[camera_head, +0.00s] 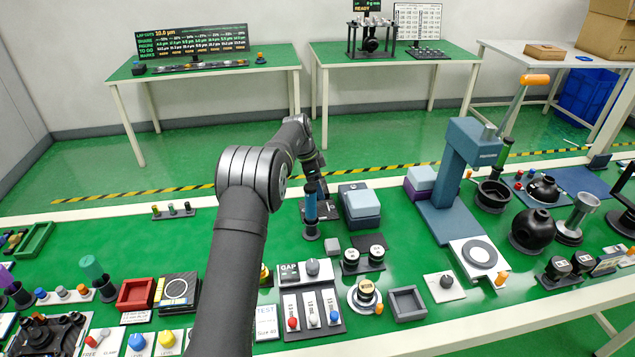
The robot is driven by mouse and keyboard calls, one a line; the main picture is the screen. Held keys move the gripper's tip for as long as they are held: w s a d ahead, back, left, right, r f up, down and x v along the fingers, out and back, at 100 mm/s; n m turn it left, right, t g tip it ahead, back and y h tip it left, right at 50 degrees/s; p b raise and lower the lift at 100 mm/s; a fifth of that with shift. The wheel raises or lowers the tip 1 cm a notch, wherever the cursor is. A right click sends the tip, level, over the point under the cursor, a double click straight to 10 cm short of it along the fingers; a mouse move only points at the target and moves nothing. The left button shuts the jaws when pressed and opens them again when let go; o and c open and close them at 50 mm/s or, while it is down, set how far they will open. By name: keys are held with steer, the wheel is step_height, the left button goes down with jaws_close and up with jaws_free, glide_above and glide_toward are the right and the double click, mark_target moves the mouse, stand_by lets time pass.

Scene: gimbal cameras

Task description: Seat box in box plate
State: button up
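I cannot tell for sure which things are the box and the box plate. A light blue-grey box (363,204) sits on a dark base right of my gripper. A flat dark plate (327,211) lies under and beside my gripper. A small grey block (332,245) lies in front of it. An open grey square tray (407,303) is nearer the front edge. My gripper (318,192) points down over the back middle of the green bench, behind a blue-handled upright tool (310,203). Its fingers are small and partly hidden, so their opening and any hold are unclear.
A tall blue press (455,165) with an orange-tipped lever stands to the right. A slider panel (311,312), black knobs (376,252) and a red tray (136,294) crowd the front. My arm hides part of the bench left of centre.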

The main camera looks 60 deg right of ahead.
steer(key=shift+f, duration=2.75)
steer(key=shift+f, duration=1.05)
steer(key=o, duration=1)
steer(key=v, duration=1.7)
steer(key=shift+r, duration=0.25)
steer(key=shift+s, duration=0.1)
steer(key=x, duration=1.7)
steer(key=shift+f, duration=0.25)
steer(key=shift+r, duration=0.15)
